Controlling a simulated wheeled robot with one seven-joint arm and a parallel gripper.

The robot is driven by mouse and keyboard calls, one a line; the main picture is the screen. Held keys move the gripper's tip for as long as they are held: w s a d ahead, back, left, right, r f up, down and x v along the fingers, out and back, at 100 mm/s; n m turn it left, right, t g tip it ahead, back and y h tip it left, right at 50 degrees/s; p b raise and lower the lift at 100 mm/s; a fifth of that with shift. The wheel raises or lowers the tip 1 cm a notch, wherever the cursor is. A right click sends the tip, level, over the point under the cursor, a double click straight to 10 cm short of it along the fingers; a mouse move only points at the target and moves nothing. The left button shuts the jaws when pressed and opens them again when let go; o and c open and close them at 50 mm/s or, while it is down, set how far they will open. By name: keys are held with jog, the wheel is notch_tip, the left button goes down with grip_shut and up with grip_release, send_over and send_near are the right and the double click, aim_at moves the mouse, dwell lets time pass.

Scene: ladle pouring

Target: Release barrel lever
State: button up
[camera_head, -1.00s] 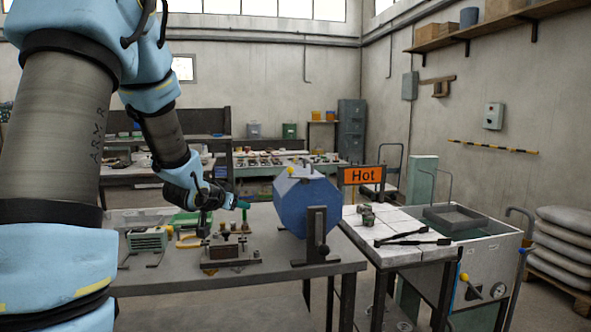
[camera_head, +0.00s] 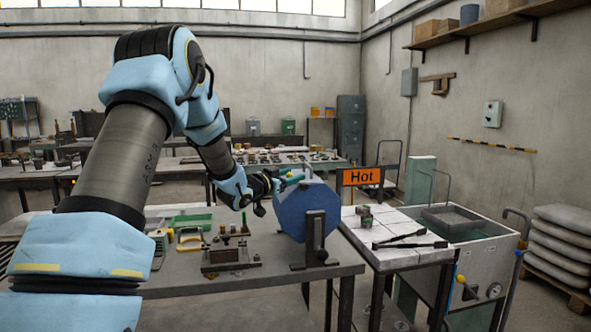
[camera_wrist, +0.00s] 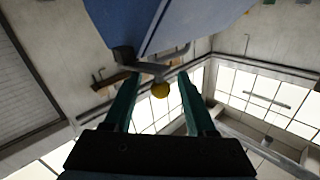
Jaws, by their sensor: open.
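The barrel (camera_head: 293,212) is a blue many-sided drum on a dark stand at the table's right end. In the wrist view its blue side (camera_wrist: 155,22) fills the top. In the head view my gripper (camera_head: 296,179) is at the barrel's upper left, and the knob cannot be made out there.
A dark metal fixture (camera_head: 230,256) and a green tray (camera_head: 192,222) are on the table left of the barrel. An orange "Hot" sign (camera_head: 361,176) stands to the right, behind a white-topped bench (camera_head: 400,257) with black tongs (camera_head: 410,244).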

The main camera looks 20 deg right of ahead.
jog(key=shift+x, duration=1.15)
grip_shut()
